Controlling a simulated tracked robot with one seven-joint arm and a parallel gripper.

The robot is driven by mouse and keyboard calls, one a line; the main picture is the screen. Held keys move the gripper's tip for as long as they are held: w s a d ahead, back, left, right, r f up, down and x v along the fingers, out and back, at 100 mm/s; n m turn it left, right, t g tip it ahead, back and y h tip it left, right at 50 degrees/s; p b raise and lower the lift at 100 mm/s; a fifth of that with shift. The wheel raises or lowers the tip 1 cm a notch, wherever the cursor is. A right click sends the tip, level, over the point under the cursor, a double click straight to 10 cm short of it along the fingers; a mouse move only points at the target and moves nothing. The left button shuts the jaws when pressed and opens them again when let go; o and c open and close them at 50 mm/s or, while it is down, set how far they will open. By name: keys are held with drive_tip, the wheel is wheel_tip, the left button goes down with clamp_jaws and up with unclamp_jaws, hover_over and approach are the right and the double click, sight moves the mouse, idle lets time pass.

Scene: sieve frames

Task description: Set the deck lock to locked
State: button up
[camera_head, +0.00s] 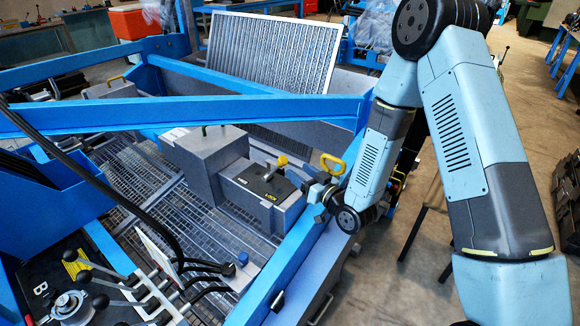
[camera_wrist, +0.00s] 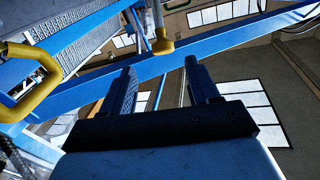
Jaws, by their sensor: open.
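The deck lock is a dark plate (camera_head: 258,183) with small yellow lettering, on top of a grey box. Its lever ends in a yellow knob (camera_head: 282,160) and leans toward the upper right. The knob also shows in the wrist view (camera_wrist: 162,46), just beyond the gap between my fingertips. My gripper (camera_head: 311,184) is close to the right of the lever. In the wrist view my gripper (camera_wrist: 160,78) is open, with nothing visible between its two fingers. I cannot tell whether a finger touches the lever.
A yellow loop handle (camera_head: 332,164) stands close to my gripper and shows at left in the wrist view (camera_wrist: 36,88). Blue frame beams (camera_head: 200,112) surround the mesh deck. A taller grey box (camera_head: 208,150) stands left of the lock. A control panel (camera_head: 75,280) is at lower left.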

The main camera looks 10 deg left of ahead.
drive_tip(key=v, duration=0.7)
drive_tip(key=shift+d, duration=0.25)
drive_tip(key=shift+f, duration=0.1)
